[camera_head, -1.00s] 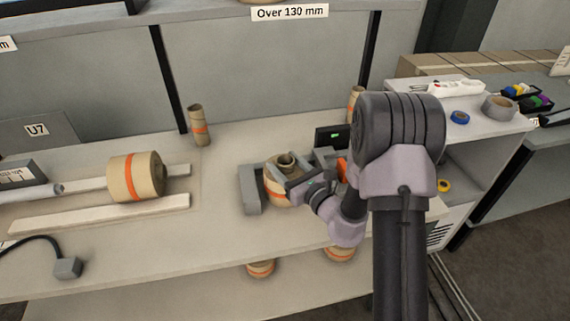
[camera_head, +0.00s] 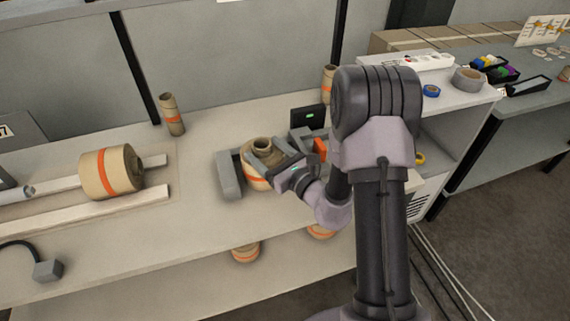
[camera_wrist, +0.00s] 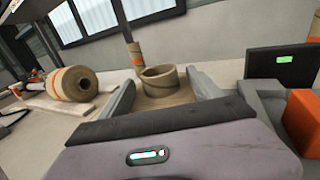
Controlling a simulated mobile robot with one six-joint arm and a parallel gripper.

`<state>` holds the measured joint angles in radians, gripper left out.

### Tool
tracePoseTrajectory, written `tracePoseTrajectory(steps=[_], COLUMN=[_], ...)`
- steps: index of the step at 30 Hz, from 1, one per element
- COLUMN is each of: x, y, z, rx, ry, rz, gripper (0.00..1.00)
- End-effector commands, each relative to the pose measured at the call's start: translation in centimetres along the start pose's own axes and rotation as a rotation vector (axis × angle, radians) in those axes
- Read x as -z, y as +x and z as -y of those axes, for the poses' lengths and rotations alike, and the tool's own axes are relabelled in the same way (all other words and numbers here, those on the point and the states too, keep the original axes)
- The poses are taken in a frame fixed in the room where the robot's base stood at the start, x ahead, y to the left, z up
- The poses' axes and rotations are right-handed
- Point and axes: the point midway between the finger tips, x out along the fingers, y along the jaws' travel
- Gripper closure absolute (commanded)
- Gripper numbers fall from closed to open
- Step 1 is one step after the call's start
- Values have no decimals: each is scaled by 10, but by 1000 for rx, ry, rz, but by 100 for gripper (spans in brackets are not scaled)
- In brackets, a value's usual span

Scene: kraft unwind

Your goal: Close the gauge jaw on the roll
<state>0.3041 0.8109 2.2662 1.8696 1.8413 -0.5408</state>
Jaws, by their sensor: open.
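The kraft roll (camera_head: 257,178), tan with an orange band and an upright core, stands on the bench between the gauge parts. It also shows in the wrist view (camera_wrist: 163,84). The gauge has a grey fixed jaw (camera_head: 229,176) left of the roll and a black display (camera_head: 308,117) with a green light. A grey jaw piece (camera_wrist: 266,104) with an orange block (camera_wrist: 303,118) is on the right; the orange also shows in the head view (camera_head: 320,148). My gripper (camera_wrist: 163,92) is open, its fingers either side of the roll. Whether they touch it is unclear.
A larger roll (camera_head: 111,172) lies on pale rails at the left. A tan core (camera_head: 172,115) stands at the back left, another (camera_head: 328,84) behind the display. More rolls (camera_head: 245,253) sit on the lower shelf.

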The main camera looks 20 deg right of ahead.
Motion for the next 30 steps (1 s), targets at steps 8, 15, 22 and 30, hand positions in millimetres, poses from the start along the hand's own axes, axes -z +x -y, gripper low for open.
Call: tracePoseTrajectory(steps=[8, 15, 22, 30], x=[-1, 0, -2, 0], y=[-69, -125, -152, -154], z=[2, 1, 0, 0], rx=[7, 6, 3, 0], ry=[5, 3, 1, 1], rz=[-2, -1, -1, 0], gripper=[26, 26, 26, 26])
